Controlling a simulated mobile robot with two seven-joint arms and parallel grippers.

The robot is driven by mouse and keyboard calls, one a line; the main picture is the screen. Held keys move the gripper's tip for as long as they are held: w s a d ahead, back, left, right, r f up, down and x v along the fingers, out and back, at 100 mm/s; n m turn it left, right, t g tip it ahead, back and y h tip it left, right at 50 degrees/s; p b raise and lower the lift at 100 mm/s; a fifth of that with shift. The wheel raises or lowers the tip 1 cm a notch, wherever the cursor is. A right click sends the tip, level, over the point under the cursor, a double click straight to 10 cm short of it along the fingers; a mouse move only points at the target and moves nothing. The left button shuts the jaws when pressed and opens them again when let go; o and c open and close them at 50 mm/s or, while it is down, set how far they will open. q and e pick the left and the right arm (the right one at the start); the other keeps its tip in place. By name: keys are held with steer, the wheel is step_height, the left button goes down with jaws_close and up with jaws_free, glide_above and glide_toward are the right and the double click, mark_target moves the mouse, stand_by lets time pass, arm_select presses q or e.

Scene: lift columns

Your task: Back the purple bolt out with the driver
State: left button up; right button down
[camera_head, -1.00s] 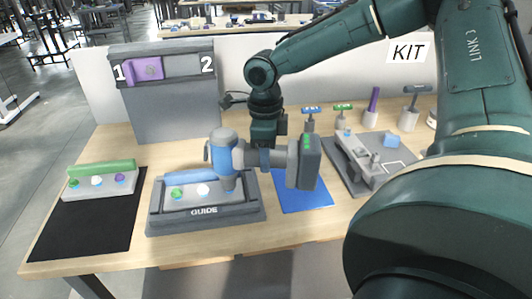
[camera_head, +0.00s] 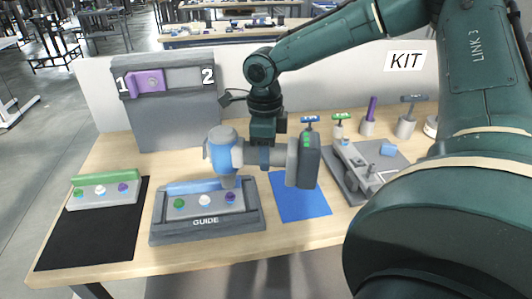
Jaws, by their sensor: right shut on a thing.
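The driver (camera_head: 222,152) has a grey-blue head on the left, a horizontal grey handle and a dark block with green lights (camera_head: 308,160) on the right. My right gripper (camera_head: 265,140) is shut on its handle from above. The nose of the driver points down over the GUIDE fixture (camera_head: 170,236). In that fixture a purple bolt (camera_head: 231,198) sits at the right of a row, beside a white and a green one. The nose is just above and behind this bolt; whether they touch I cannot tell. Another purple bolt (camera_head: 122,187) sits in the green-topped block. My left gripper is not in view.
The green-topped block (camera_head: 90,198) stands on a black mat (camera_head: 85,245). Behind is a panel (camera_head: 180,125) with a purple slider (camera_head: 147,82) at 1. A blue mat (camera_head: 303,204) lies bare. A grey fixture and several tools stand at the right.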

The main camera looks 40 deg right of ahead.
steer(key=shift+w+r, duration=0.1)
steer(key=shift+r, duration=0.55)
steer(key=shift+r+p, duration=0.1)
steer(key=shift+p, duration=0.25)
step_height(320, 180, up, 2)
steer(key=shift+p, duration=0.85)
steer(key=shift+r, duration=0.9)
